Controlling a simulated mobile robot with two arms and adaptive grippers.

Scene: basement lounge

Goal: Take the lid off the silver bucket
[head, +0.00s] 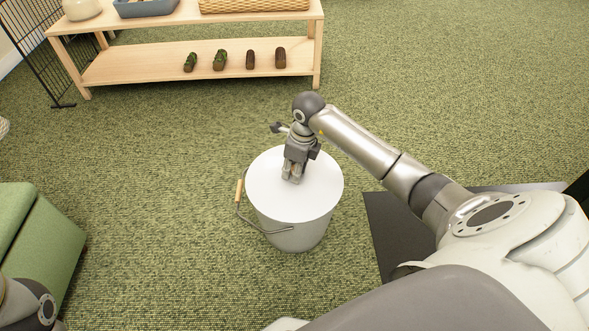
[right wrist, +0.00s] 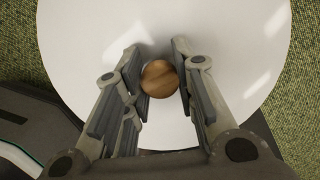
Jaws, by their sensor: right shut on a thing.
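The silver bucket (head: 290,235) stands upright on the green carpet. Its white round lid (head: 318,185) covers the top, and I see no gap between lid and rim. My right gripper (head: 292,179) points down at the middle of the lid. In the right wrist view, its two fingers are on either side of the round wooden knob (right wrist: 158,79), shut on it. In the head view the fingers hide the knob. Of my left arm, only a part shows at the lower left corner; its gripper is out of view.
The bucket's wire handle with a wooden grip (head: 239,191) hangs at its front left. A wooden shelf (head: 140,72) with several small dark items stands behind. A green seat (head: 35,235) is at left, a dark mat (head: 380,225) at right. Carpet around the bucket is clear.

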